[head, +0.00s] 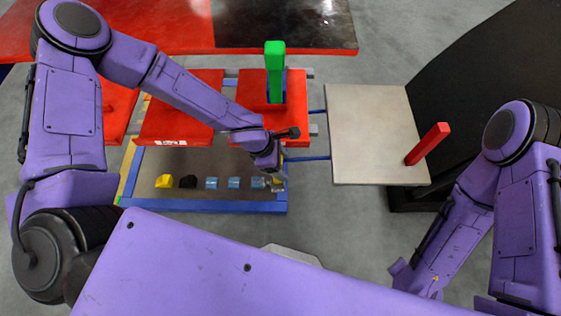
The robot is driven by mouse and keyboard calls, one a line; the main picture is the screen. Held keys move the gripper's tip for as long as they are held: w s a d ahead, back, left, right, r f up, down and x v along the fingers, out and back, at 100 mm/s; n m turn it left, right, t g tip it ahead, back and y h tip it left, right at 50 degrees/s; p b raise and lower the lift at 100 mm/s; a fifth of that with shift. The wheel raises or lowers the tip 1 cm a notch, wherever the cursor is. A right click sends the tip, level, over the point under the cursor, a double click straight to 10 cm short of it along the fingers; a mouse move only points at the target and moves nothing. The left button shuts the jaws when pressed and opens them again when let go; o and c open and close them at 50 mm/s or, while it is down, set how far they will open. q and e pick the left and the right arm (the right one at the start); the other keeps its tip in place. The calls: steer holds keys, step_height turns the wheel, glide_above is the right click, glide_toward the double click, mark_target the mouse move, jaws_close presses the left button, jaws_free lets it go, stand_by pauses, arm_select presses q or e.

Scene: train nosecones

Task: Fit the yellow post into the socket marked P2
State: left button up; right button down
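A small yellow piece (164,181) lies at the left end of a row in the dark, blue-edged tray (240,207); I cannot tell if it is the yellow post. No tall yellow post shows. A green post (275,58) stands upright on a red panel (247,92), and a red post (428,144) stands on a grey plate (372,125). I cannot read a P2 mark. My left gripper (276,180) points down over the tray's right end; its fingers are too small to read. My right arm is low at the right, its gripper (402,276) unclear.
A black piece (188,182) and several blue pieces (211,183) share the tray's row. Another red panel (180,105) with a white label adjoins the tray. A dark panel (480,70) rises at the right. Bare grey floor (340,220) lies in front of the plate.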

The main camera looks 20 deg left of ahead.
arm_select(q)
steer(key=p+v, duration=0.2)
steer(key=v, duration=0.5)
steer(key=shift+r, duration=0.2)
steer(key=shift+a, duration=0.15)
